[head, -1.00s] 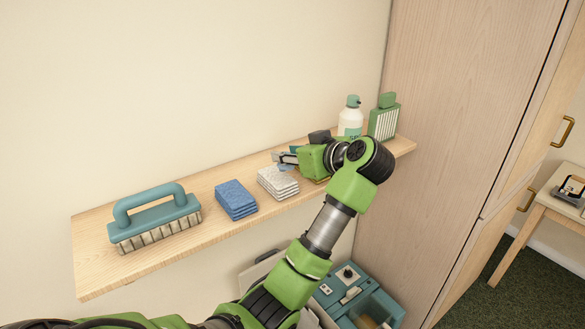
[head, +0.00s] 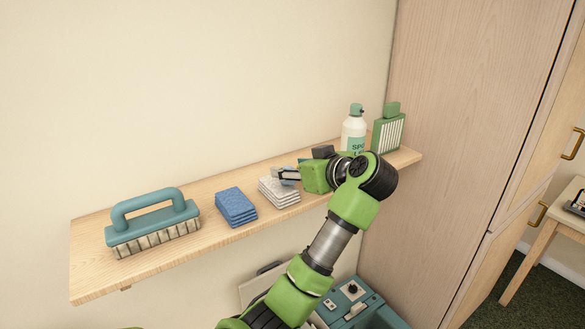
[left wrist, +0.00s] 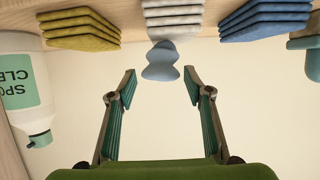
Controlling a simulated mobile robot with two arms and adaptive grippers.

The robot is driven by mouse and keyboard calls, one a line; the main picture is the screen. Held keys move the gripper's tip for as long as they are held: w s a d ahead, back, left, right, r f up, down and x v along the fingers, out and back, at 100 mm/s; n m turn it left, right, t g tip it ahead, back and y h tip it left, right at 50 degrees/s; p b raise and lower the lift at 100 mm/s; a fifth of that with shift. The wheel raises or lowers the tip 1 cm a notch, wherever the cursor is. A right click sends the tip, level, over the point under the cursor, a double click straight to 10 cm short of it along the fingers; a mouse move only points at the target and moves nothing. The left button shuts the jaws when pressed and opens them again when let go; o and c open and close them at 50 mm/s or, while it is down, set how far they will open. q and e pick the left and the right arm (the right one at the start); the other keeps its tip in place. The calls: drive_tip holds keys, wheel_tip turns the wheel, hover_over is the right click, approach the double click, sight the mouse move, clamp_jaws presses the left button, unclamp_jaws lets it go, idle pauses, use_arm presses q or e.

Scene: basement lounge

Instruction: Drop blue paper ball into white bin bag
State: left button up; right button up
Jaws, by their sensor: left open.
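The small pale blue paper ball (left wrist: 160,62) shows in the left wrist view as a crumpled, lumpy shape in front of the white cloth stack. It lies just beyond my left fingertips, midway across the gap. In the head view a pale blue bit of it (head: 290,179) shows by my fingers, mostly covered by them. My left gripper (head: 284,175) is open and empty over the shelf, at the white cloths; in the left wrist view its two fingers (left wrist: 160,86) are spread wide. No white bin bag is visible. My right gripper is not in view.
A teal case (head: 352,300) is below.

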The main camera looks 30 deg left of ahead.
use_arm(q)
drive_tip(key=shift+r, duration=0.15)
drive_tip(key=b+v, duration=0.3)
drive_tip(key=v, duration=0.9)
drive_tip(key=shift+b, duration=0.3)
